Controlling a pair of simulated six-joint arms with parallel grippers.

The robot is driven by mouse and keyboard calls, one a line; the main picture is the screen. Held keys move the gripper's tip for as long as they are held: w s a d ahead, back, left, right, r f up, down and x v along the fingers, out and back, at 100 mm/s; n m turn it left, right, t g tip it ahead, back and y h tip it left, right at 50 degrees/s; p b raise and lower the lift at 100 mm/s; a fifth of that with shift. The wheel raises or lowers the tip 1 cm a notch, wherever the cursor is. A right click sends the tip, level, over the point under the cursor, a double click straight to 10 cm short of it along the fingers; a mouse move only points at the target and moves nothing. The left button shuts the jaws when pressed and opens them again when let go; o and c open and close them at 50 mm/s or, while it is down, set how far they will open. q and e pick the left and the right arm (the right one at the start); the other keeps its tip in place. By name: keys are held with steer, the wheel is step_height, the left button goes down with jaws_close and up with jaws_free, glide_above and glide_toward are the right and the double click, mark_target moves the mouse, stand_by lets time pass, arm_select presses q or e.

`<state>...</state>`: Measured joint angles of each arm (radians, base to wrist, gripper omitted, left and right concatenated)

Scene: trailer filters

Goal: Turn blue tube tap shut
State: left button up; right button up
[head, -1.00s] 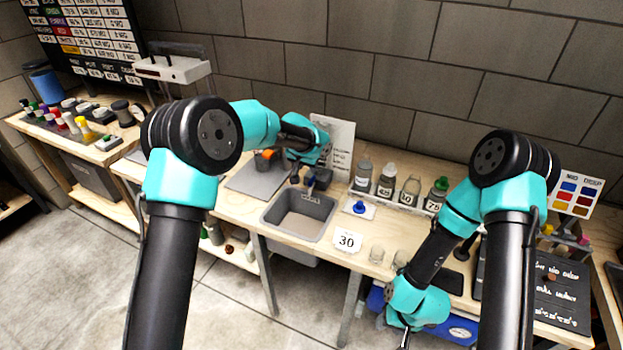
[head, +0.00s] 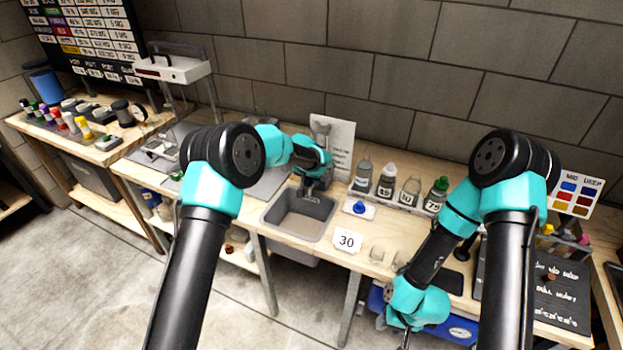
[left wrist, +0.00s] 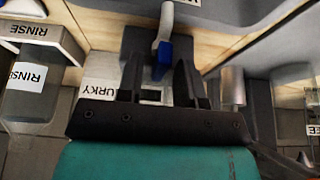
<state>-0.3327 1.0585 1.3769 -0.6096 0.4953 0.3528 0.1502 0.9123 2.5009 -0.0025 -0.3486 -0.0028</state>
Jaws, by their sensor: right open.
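The blue tube tap (left wrist: 163,50), a blue part with a pale curved piece above it, shows in the left wrist view just beyond my left fingertips. My left gripper (left wrist: 158,64) is open, with its dark fingers apart and the blue part lined up between them; I cannot tell whether they touch it. In the head view my left gripper (head: 314,182) is at the back edge of the grey sink, and my own arm hides most of the tap there. My right gripper (head: 405,340) hangs low at the front edge of the bench, open and seemingly empty.
The grey sink basin (head: 300,217) lies in front of my left gripper. Several bottles (head: 387,181) stand along the back to the right. A blue knob on a white plate (head: 359,208) and a "30" card (head: 347,242) lie right of the sink.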

arm_select(q)
jaws_close()
steer(key=shift+m, duration=0.6)
steer(key=m+g+h, duration=0.1)
steer(key=m+h, duration=0.1)
steer(key=m, duration=0.2)
steer(key=shift+m, duration=0.4)
steer(key=m+g, duration=0.1)
steer(key=m, duration=0.2)
steer(key=m+g, duration=0.1)
steer(key=m, duration=0.2)
steer(key=shift+w+a+g+h, duration=0.1)
steer(key=shift+g+h, duration=0.2)
steer(key=shift+g, duration=0.1)
steer(key=shift+o, duration=0.6)
jaws_free()
